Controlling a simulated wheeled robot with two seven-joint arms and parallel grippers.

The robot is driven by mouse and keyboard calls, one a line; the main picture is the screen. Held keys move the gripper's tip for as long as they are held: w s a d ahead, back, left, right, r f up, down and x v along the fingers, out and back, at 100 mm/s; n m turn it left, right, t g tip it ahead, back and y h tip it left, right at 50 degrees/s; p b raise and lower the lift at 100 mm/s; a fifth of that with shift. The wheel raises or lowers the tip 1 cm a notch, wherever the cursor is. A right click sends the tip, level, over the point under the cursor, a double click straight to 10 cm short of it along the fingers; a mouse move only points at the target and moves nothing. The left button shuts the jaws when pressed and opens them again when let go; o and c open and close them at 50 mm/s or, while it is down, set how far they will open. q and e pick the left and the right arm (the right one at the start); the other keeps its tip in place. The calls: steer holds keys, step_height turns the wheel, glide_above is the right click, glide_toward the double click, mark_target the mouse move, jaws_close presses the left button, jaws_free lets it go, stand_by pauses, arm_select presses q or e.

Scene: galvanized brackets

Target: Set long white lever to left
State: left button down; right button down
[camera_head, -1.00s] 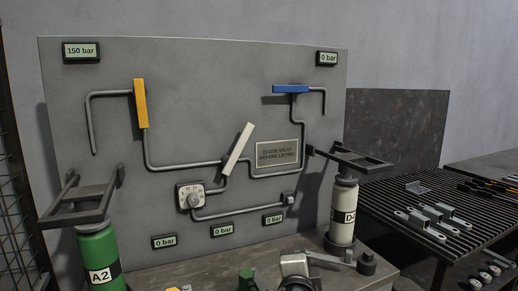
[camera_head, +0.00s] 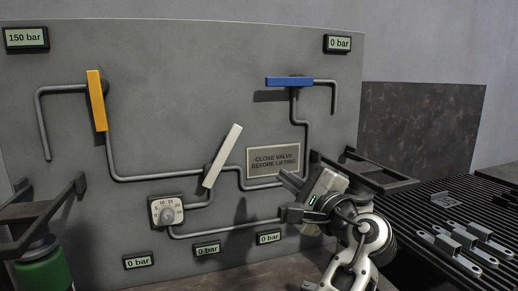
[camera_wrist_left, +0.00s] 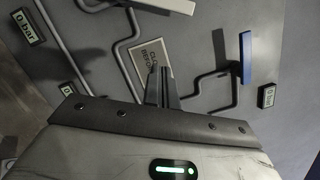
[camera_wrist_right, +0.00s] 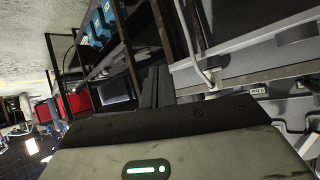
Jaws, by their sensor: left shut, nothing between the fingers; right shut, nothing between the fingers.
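The long white lever (camera_head: 222,156) is on the grey panel (camera_head: 190,60), tilted with its upper end to the right and its lower end at the pipe joint. Part of the white lever (camera_wrist_left: 168,5) also shows at the top edge of the left wrist view. My left gripper (camera_head: 287,178) is shut and empty, in front of the panel to the right of the lever and below the label plate, apart from the lever. Its fingers (camera_wrist_left: 160,84) show together in the left wrist view.
An orange lever (camera_head: 97,100) hangs down at left; a blue lever (camera_head: 289,82) lies level at right. A dial (camera_head: 167,212) sits below the white lever. A green cylinder (camera_head: 43,269) stands at lower left. A slatted rack (camera_head: 415,210) with brackets is at right.

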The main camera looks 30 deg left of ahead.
mark_target(221, 155)
arm_select(q)
steer(key=w+a+r+p, duration=0.1)
steer(key=a+r+p, duration=0.2)
steer(key=a, duration=0.8)
steer(key=shift+r, duration=0.2)
arm_select(e)
steer(key=shift+s+d+r+n, duration=0.3)
steer(key=shift+s+r, duration=0.15)
steer(key=shift+r, duration=0.2)
arm_select(q)
steer(key=shift+w, duration=0.1)
